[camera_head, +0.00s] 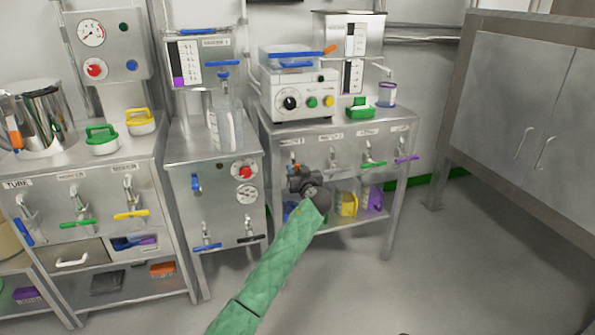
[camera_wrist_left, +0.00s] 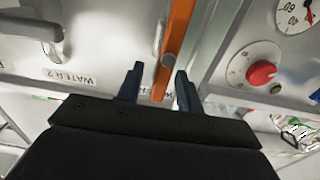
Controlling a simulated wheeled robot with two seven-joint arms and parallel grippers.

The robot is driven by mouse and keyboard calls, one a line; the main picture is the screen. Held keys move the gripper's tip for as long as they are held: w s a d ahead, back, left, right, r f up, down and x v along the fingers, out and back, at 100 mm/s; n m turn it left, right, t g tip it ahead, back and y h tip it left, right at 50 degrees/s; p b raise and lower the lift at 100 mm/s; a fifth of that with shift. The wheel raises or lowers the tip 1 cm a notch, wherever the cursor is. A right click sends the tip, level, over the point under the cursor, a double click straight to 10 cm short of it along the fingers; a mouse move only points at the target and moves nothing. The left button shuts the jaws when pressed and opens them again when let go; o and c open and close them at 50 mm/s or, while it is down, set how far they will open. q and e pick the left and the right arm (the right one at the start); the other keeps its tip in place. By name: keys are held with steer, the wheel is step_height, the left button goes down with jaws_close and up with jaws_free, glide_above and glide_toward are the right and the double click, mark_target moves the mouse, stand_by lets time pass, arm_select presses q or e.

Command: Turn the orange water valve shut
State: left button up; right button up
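The orange valve handle (camera_wrist_left: 176,42) is a long flat bar on a light grey panel in the left wrist view. It runs from the top edge down between my fingers, with a round grey pivot or bolt on it. My left gripper (camera_wrist_left: 160,88) is open, with one dark finger on each side of the bar. A gap shows on the left finger's side; whether the right finger touches it I cannot tell. In the head view my left gripper (camera_head: 299,177) is at the front of the right-hand bench and largely hides this valve. My right gripper is not in view.
Green (camera_head: 371,163) and purple (camera_head: 406,159) levers are farther along the bench. The floor in front is clear.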

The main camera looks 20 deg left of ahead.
arm_select(q)
jaws_close()
